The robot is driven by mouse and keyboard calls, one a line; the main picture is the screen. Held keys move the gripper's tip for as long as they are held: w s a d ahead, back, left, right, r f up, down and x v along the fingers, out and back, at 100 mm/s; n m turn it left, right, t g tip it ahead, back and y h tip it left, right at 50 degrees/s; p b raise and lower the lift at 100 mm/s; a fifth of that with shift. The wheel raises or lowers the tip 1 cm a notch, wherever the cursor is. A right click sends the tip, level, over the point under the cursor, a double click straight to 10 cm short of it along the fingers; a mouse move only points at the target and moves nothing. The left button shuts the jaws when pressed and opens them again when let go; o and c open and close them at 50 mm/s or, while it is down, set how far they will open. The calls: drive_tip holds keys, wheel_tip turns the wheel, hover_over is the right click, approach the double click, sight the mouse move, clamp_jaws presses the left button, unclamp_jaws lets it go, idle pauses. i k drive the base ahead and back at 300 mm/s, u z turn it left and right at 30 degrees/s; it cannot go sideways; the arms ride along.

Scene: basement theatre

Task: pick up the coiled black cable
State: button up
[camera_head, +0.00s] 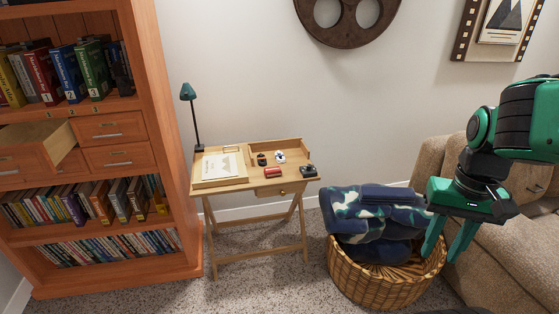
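A small wooden desk (242,188) stands against the back wall, left of centre. Several small objects lie on its top. A small black item (262,159) near the back of the top may be the coiled black cable, but it is too small to be sure. Another dark item (308,171) sits at the right front corner and looks boxier. My gripper (449,246) is at the right, well away from the desk. Its two green fingers point down, apart, with nothing visible between them, over the right side of a wicker basket (385,285).
A red item (273,172), a white item (280,157), a tray with paper (220,168) and a green lamp (189,92) are on the desk. A bookcase (165,130) with an open drawer (38,139) stands left, a sofa (500,250) right.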

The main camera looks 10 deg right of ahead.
sight(261, 162)
drive_tip(key=u, duration=0.1)
drive_tip(key=i, duration=1.9)
drive_tip(key=z, duration=0.1)
